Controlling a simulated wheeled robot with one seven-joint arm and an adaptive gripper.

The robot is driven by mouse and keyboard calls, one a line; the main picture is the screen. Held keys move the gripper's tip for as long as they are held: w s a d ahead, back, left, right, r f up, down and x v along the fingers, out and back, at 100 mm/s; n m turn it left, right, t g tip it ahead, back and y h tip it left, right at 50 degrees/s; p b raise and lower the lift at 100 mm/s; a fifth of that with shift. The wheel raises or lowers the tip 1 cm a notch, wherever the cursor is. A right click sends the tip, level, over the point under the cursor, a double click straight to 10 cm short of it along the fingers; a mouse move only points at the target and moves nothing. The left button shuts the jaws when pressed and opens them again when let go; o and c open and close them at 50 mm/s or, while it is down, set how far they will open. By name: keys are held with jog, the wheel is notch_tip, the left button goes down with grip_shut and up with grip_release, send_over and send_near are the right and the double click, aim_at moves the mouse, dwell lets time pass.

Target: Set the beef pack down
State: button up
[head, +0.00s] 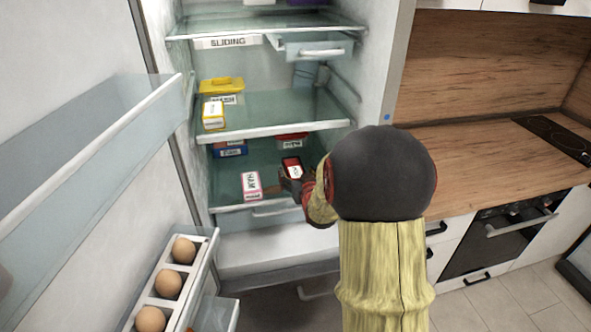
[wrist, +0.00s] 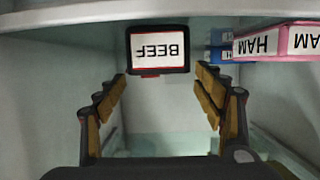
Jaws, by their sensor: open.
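The beef pack (head: 292,167) is dark with a red edge and a white label. It is on the lower glass shelf of the open fridge, near the right side. In the wrist view the beef pack (wrist: 160,48) shows its label upside down, just beyond my fingertips and between their lines. My gripper (head: 288,180) reaches into the fridge at the pack's near side. In the wrist view my gripper (wrist: 160,78) has its fingers spread on both sides, with a gap to the pack. The pack's underside is hidden.
A pink ham pack (head: 251,185) lies left of the beef pack on the lower shelf (head: 226,178). Blue packs (head: 230,149) and a red-lidded pack (head: 292,140) sit behind. The middle shelf (head: 290,128) hangs above. The fridge door with eggs (head: 168,284) stands open at left.

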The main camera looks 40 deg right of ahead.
jog(key=p+v, duration=0.1)
jog(key=v, duration=0.7)
jog(key=shift+s, duration=0.25)
